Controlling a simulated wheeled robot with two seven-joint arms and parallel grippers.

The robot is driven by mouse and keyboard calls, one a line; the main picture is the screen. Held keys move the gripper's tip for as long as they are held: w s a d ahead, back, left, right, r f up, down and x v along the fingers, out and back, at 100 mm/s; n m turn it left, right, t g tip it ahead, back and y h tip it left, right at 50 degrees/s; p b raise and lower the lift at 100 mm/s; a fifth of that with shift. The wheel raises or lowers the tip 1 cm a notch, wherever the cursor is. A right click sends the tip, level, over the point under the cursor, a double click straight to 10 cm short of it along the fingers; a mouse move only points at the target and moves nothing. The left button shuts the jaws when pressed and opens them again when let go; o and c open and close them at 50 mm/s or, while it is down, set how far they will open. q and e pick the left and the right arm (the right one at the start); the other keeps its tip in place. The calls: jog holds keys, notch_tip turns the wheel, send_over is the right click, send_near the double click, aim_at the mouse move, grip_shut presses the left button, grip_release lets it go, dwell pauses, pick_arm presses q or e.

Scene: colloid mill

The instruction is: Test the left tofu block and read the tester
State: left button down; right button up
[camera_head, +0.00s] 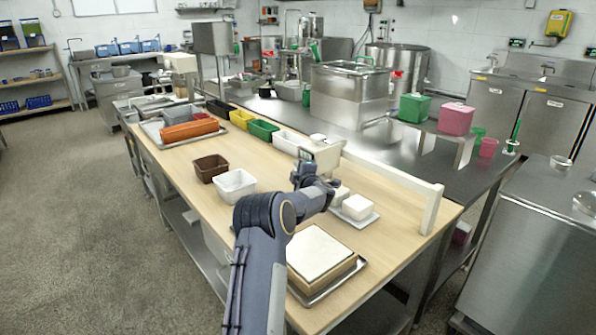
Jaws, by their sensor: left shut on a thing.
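Two white tofu blocks stand on a small white plate (362,221) on the wooden table. The right tofu block (357,207) is in clear view. The left tofu block (341,195) is partly hidden behind my gripper. My left gripper (325,184) is just left of the left block and shut on what looks like the tester (304,156), a small dark upright device with a display. The reading is too small to make out. I cannot tell whether the tester touches the tofu. My right gripper is out of view.
A tray with a pale board (318,252) lies in front of the plate. A white tub (235,184) and a brown tub (210,167) stand to the left. A white box-like device (326,155) stands behind the gripper. A raised pale rail (390,180) runs along the right edge.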

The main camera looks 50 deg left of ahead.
pick_arm(q)
jog(key=shift+s+a+f, duration=0.15)
jog(key=shift+f, duration=0.2)
jog(key=c, duration=1.8)
grip_release()
jog(key=o, duration=0.3)
jog(key=shift+a+f, duration=0.1)
jog(key=shift+a, duration=0.1)
jog(key=shift+d+r, duration=0.25)
jog(key=v, duration=0.7)
jog(key=shift+d+b, duration=0.2)
jog(key=shift+b, duration=0.25)
jog(key=shift+s, duration=0.1)
